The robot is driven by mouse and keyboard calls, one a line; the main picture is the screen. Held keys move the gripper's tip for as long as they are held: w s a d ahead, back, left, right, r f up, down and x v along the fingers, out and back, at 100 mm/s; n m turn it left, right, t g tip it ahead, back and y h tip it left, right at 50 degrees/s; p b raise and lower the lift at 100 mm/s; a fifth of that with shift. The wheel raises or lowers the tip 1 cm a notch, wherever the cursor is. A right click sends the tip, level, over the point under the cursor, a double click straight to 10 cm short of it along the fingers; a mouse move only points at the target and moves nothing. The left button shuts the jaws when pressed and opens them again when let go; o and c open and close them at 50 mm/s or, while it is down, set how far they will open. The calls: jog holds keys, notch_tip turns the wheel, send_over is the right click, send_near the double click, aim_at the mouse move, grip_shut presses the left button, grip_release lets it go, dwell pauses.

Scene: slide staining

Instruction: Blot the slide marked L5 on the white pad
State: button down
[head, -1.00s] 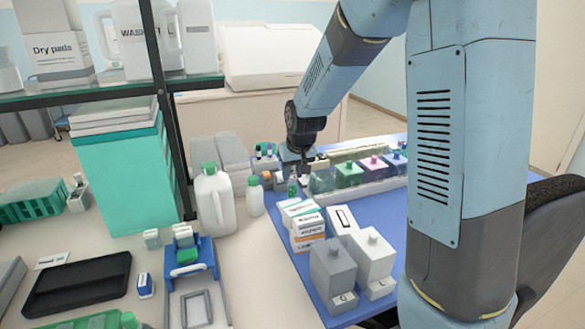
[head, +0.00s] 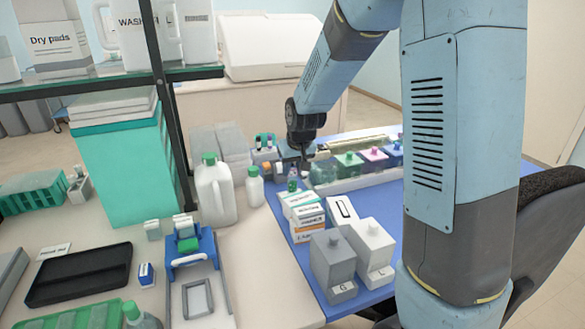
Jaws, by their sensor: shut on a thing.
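My gripper (head: 303,168) points down at the back of the blue mat (head: 372,212), beside the row of staining jars. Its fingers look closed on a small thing. The held thing is too small and dark to make out. I cannot read any L5 mark on a slide. A flat white pad in a grey frame (head: 197,298) lies on the bench at the front left, well apart from my gripper.
Jars with green (head: 347,160) and pink (head: 374,155) lids stand right of my gripper. Grey and white boxes (head: 333,262), cartons (head: 305,220) and a white jug (head: 214,192) stand nearer. A black tray (head: 80,275) and blue holder (head: 190,250) lie left. A shelf post (head: 172,120) rises behind.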

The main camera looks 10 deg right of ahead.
jog(key=shift+f, duration=0.55)
dwell(2.9)
notch_tip(320, 180, up, 6)
dwell(0.9)
